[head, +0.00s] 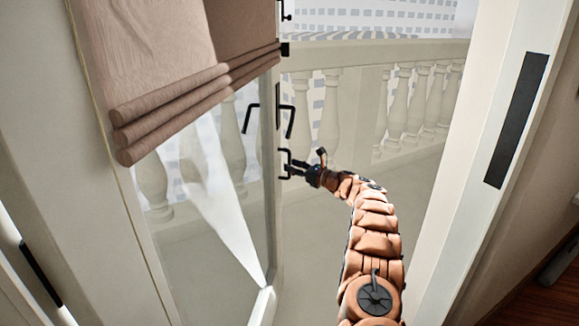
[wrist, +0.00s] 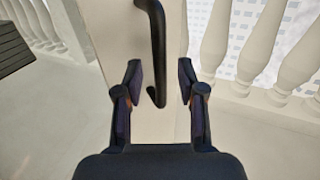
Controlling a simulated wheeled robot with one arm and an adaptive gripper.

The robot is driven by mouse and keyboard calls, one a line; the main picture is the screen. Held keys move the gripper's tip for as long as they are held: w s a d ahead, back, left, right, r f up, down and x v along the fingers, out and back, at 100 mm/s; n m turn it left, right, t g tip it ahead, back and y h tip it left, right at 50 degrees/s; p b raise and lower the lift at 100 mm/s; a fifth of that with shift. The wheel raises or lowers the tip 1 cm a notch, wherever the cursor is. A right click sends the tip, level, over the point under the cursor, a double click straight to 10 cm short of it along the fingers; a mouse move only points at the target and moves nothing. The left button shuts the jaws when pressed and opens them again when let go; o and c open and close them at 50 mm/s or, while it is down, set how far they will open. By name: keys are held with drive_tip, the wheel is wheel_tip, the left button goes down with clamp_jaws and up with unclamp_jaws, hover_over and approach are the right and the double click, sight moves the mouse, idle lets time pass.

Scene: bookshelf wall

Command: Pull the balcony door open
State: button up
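The balcony door (head: 140,225), a glass panel in a white frame, stands at the left of the head view, swung away from the jamb with a gap to its right. A black lever handle (head: 289,118) is on its edge, with another black lever (head: 250,112) to its left. My gripper (head: 302,167) is beside the door edge, below the levers, near a black bracket-shaped fitting (head: 285,163). In the wrist view my gripper (wrist: 160,78) is open, its fingers apart on either side of a black handle (wrist: 157,50). Contact cannot be told.
A pink folded blind (head: 180,80) hangs over the upper glass. The white jamb (head: 480,190) with a dark plate (head: 517,120) stands at right. A stone balustrade (head: 400,105) lies beyond; the balcony floor (head: 330,235) is clear.

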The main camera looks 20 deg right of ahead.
drive_tip(key=v, duration=0.9)
drive_tip(key=shift+s, duration=0.4)
drive_tip(key=shift+d, duration=0.15)
